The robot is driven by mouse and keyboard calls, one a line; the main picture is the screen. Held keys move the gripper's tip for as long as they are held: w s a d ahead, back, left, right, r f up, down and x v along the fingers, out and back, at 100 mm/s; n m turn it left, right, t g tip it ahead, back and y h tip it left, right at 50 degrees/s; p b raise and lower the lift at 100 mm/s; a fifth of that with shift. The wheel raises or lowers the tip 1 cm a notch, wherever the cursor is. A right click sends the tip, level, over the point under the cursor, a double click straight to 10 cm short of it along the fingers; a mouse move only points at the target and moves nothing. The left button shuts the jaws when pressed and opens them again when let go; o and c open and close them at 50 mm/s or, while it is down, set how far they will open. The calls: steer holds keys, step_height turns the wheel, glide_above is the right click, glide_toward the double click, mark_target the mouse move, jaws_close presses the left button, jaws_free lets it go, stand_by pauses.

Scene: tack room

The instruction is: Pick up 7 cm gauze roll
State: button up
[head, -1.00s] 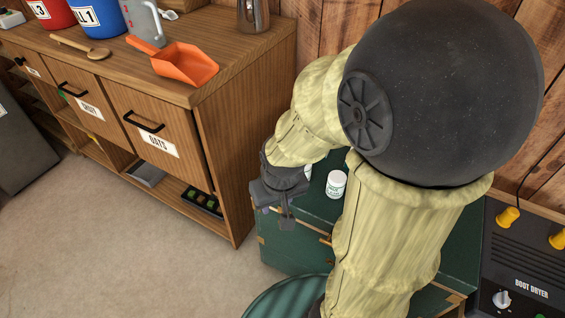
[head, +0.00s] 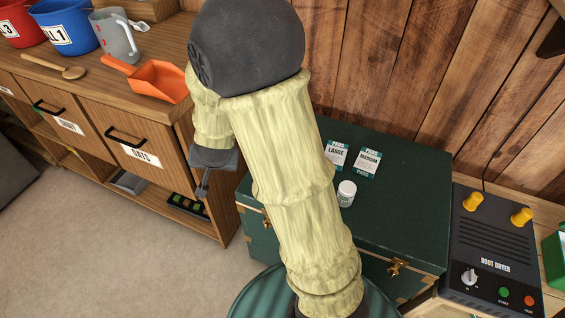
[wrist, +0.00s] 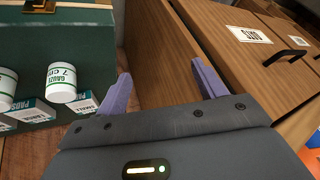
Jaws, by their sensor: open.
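The 7 cm gauze roll (wrist: 62,82) is a white cylinder with green lettering reading "GAUZE 7 CM", left of the fingers in the wrist view. Another white roll (wrist: 6,88) is cut by the left picture edge; its size is unreadable. In the head view one white roll (head: 346,193) stands on the green trunk (head: 400,215); I cannot tell which it is. My arm may hide the other. My gripper (head: 203,187) is open and empty, left of the trunk near the drawer cabinet. Its purple fingers (wrist: 164,80) show spread apart in the wrist view.
Pad boxes marked large (head: 337,154) and medium (head: 368,162) lie on the trunk; a small pads box (wrist: 85,103) shows in the wrist view. The wooden cabinet (head: 225,195) stands close to my gripper. A boot dryer (head: 492,250) is right of the trunk.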

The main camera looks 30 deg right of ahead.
steer(key=w+d+m+h+p, duration=0.1)
steer(key=w+m+h+p, duration=0.4)
steer(key=m+h+p, duration=0.25)
steer(key=s+f+m+g+h+p, duration=0.1)
steer(key=s+m+g+h+p, duration=0.3)
steer(key=s, duration=0.4)
steer(key=shift+s+d+g+h+p, duration=0.35)
steer(key=shift+g+h+p, duration=0.3)
steer(key=shift+h, duration=0.3)
steer(key=x, duration=1.2)
steer(key=shift+f, duration=0.1)
